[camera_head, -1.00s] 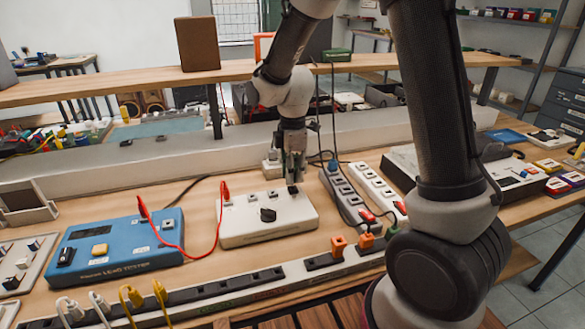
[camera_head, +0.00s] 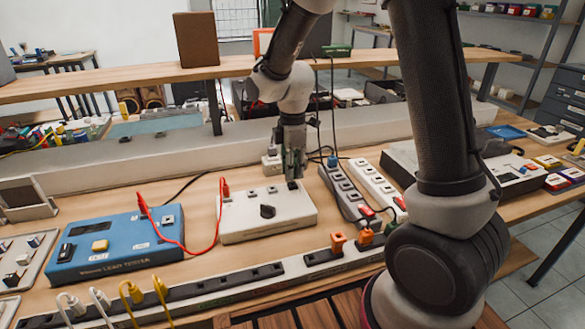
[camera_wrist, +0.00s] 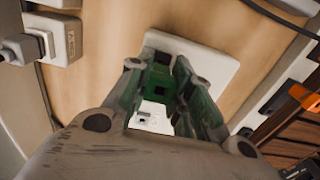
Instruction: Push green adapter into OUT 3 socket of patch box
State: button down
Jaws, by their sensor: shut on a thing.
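The white patch box (camera_head: 240,226), with a dark knob on top, stands on the bench. Several small sockets line its back edge. In the wrist view its pale top (camera_wrist: 215,68) shows behind my fingers. My gripper (camera_head: 293,176) points down over the box's back right part. It is shut on the green adapter (camera_wrist: 160,84), which shows between the fingers in the wrist view. The adapter is hidden by the fingers in the head view. I cannot read the socket labels, nor tell whether the adapter touches a socket.
A red lead (camera_head: 216,215) runs from the blue tester (camera_head: 125,258) to the box's back left corner. Power strips (camera_head: 350,200) with cables lie close on the right. A long strip (camera_head: 215,290) with orange and yellow plugs runs along the front.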

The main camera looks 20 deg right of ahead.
jog(key=shift+f, duration=0.95)
dwell(2.5)
jog(key=c, duration=1.2)
grip_release()
notch_tip(320, 180, up, 17)
dwell(0.4)
